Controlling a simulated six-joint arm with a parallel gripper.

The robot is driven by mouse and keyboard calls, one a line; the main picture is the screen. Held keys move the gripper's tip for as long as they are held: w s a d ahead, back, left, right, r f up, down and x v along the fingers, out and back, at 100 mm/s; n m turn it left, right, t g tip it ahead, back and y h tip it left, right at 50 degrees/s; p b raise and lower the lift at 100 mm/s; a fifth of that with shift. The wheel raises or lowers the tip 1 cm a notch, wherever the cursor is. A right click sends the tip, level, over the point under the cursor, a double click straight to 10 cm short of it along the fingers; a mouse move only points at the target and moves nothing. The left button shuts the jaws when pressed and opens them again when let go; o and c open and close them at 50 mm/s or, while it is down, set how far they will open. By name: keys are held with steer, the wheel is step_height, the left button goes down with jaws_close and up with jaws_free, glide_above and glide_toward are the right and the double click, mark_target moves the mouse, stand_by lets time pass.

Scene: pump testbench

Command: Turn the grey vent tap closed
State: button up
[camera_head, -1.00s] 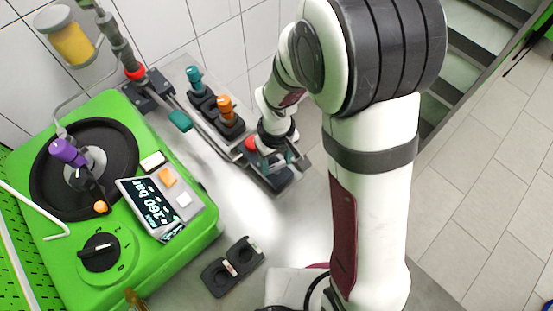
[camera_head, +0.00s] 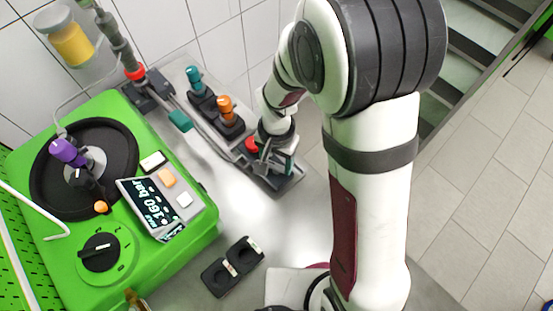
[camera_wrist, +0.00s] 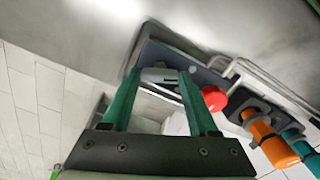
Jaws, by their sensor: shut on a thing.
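The grey vent tap (camera_wrist: 160,76) shows in the wrist view as a small grey handle between the tips of my gripper's teal fingers (camera_wrist: 160,82). My gripper is shut on it, with one finger on each side. In the head view my gripper (camera_head: 276,162) is low over the right end of the dark bench rail (camera_head: 290,184). The tap cannot be made out there, as the fingers and wrist cover it.
A red knob (camera_head: 251,144) sits close beside my gripper. Orange (camera_head: 226,108) and teal (camera_head: 194,78) pieces stand in black holders along the rail. The green pump unit (camera_head: 199,222) is at left. An empty black double holder (camera_head: 232,266) lies in front.

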mark_target(276, 165)
steer(key=shift+m, duration=2.2)
steer(key=o, duration=1.4)
step_height(276, 165, up, 16)
steer(key=shift+f, duration=0.1)
